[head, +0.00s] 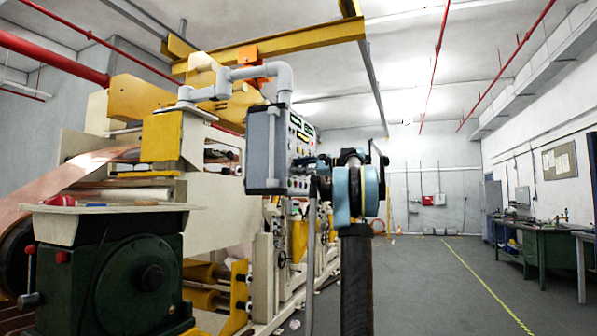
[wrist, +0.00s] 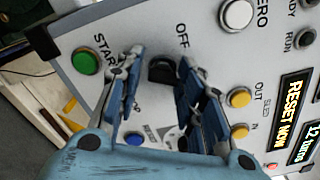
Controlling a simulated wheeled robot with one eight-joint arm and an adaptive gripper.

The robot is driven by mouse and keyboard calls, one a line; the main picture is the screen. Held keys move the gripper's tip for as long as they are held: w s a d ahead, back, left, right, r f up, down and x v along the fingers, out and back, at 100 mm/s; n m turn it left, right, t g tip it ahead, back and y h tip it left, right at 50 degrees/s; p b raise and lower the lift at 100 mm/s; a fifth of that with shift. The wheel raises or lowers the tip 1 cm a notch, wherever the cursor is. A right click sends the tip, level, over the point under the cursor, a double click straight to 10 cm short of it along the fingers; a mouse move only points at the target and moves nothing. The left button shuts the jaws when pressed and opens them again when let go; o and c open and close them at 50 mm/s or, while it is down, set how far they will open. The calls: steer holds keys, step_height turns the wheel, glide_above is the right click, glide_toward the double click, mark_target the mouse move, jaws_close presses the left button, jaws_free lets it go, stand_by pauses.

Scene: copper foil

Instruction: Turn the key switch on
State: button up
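The control panel (head: 262,150) is a grey box hung from a grey pipe arm, and its button face shows in the wrist view (wrist: 205,55). A black key switch (wrist: 162,71) sits on this face beside the printed word OFF. My gripper (wrist: 160,68) is in front of the panel, its two blue-grey fingers apart, one on each side of the switch. A narrow gap seems to show between the switch and each finger; contact cannot be told. The fingers and palm hide the face below the switch. In the head view my gripper (head: 318,164) is small against the panel face, mostly hidden by my arm.
A green START button (wrist: 86,62) lies left of the switch. A white button (wrist: 237,14), yellow buttons (wrist: 239,98) and a lit RESET NOW display (wrist: 290,97) lie right; a blue button (wrist: 134,139) is below. The foil machine (head: 180,140) stands left; the floor (head: 430,285) right is clear.

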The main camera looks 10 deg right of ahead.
steer(key=shift+d, duration=0.1)
steer(key=v, duration=1.2)
steer(key=shift+w, duration=0.1)
stand_by(0.3)
steer(key=s+a+f+n+g+h, duration=0.3)
steer(key=s+a+f, duration=0.7)
steer(key=f, duration=0.4)
steer(key=s+a+f+n+g+h, duration=0.2)
steer(key=s+a+f+h, duration=0.35)
steer(key=s+f, duration=0.75)
steer(key=s+d+f+n+h, duration=0.1)
steer(key=s+f+n+h, duration=0.1)
steer(key=s+f, duration=0.7)
steer(key=s+d+f+n+g+h, duration=0.1)
steer(key=s+f+n+h, duration=0.1)
steer(key=s+f, duration=0.7)
steer(key=s+d+f+n+h, duration=0.1)
steer(key=s+f+n+h, duration=0.2)
steer(key=s+f, duration=0.6)
step_height(320, 180, down, 12)
steer(key=shift+s+d+f+g, duration=0.2)
steer(key=shift+d+g, duration=0.15)
steer(key=shift+g, duration=0.05)
